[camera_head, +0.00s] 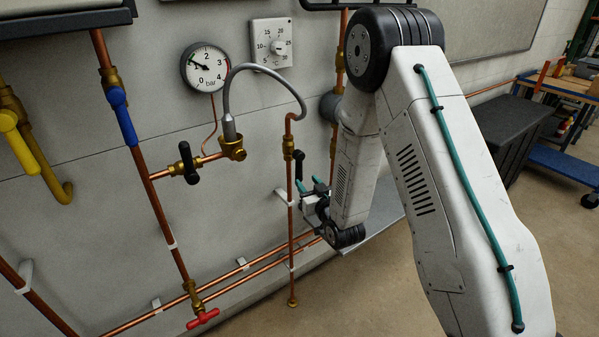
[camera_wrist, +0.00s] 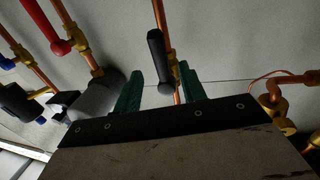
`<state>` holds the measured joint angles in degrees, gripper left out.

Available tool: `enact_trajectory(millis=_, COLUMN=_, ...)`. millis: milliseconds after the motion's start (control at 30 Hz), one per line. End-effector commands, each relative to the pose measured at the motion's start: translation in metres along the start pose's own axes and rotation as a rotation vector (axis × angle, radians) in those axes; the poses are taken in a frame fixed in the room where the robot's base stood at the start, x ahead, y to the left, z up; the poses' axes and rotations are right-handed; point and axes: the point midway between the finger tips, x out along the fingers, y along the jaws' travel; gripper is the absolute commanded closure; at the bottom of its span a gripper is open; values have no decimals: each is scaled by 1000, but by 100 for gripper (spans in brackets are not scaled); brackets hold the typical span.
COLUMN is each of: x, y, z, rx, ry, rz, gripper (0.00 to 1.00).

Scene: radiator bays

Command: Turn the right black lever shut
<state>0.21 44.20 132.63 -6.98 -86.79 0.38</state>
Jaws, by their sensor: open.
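The right black lever (camera_head: 299,167) sits on a brass valve on the thin vertical copper pipe, below the grey hose's end. It lies roughly along that pipe. In the wrist view the lever (camera_wrist: 155,55) appears in the gap between my green fingertips, with no clear contact. My gripper (camera_head: 311,185) is open, just beside and below the lever in the head view; its two fingers also show in the wrist view (camera_wrist: 160,74). The other black lever (camera_head: 188,163) is on the horizontal branch pipe to the left, away from my gripper.
A pressure gauge (camera_head: 206,67) and thermostat (camera_head: 271,43) are on the wall above. A grey hose (camera_head: 268,68) arches over the lever. A blue lever (camera_head: 122,116) and red tap (camera_head: 203,319) are left. In the wrist view, a red handle (camera_wrist: 45,25) and grey cylinder (camera_wrist: 98,95) are left.

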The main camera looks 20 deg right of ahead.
Motion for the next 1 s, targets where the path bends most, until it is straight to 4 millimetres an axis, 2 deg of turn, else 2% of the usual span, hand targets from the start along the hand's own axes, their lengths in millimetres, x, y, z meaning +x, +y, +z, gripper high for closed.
enact_trajectory(millis=400, x=61, y=0, z=0, rx=-1, ry=3, rz=0, gripper=59)
enact_trajectory(millis=600, x=74, y=-1, z=0, rx=0, ry=1, rz=0, gripper=59)
enact_trajectory(millis=833, x=74, y=0, z=0, rx=0, ry=1, rz=0, gripper=59)
enact_trajectory(millis=867, x=74, y=0, z=0, rx=0, ry=1, rz=0, gripper=64)
enact_trajectory(millis=900, x=74, y=0, z=0, rx=0, ry=1, rz=0, gripper=76)
enact_trajectory(millis=1000, x=74, y=0, z=0, rx=0, ry=1, rz=0, gripper=100)
